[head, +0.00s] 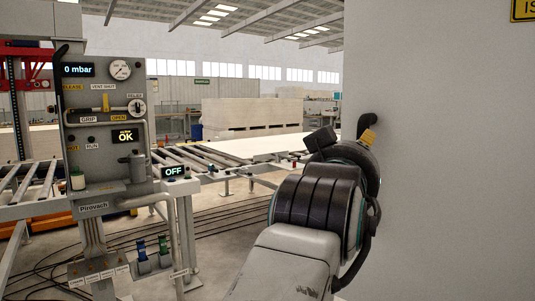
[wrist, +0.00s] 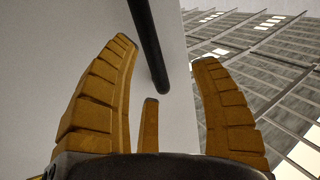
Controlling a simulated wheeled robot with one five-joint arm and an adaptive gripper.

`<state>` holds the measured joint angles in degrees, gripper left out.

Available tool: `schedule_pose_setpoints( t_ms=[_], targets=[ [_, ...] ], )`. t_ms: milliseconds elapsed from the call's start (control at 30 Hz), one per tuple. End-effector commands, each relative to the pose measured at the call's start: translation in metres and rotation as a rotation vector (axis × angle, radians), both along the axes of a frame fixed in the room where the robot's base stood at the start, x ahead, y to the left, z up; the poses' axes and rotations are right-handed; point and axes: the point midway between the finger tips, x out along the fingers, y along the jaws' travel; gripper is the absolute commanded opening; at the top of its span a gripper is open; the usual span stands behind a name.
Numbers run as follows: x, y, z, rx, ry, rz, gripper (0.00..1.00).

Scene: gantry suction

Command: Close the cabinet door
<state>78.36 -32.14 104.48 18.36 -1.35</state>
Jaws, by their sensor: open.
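The cabinet door (head: 440,150) is a large plain light-grey panel filling the right side of the head view. Its black handle (head: 367,124) stands out near the panel's left edge. In the wrist view the door surface (wrist: 55,50) fills the left and middle, and the handle (wrist: 148,45) is a dark bar coming down from the top. My gripper (wrist: 163,52) is open, its yellow fingers spread on both sides of the bar. Contact cannot be told. In the head view my arm hides most of the gripper; one yellow finger (head: 368,137) shows just below the handle.
A grey control panel (head: 105,130) with gauges and an "OFF" box stands at the left. A roller conveyor (head: 190,160) and stacked boards (head: 250,115) lie behind. Dark cables (head: 60,245) run over the floor. The cabinet's inside is not visible.

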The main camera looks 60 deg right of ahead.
Motion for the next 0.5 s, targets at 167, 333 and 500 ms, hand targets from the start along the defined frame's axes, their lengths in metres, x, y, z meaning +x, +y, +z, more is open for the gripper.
schedule_pose_setpoints(
  t_ms=[167, 333, 500],
  targets=[
    [-0.016, 0.006, 0.003, -0.007, -0.024, -0.046, 0.58],
    [-0.015, -0.010, 0.004, -0.005, -0.027, -0.051, 0.58],
    [-0.011, -0.032, 0.004, -0.005, -0.027, -0.050, 0.58]
  ],
)
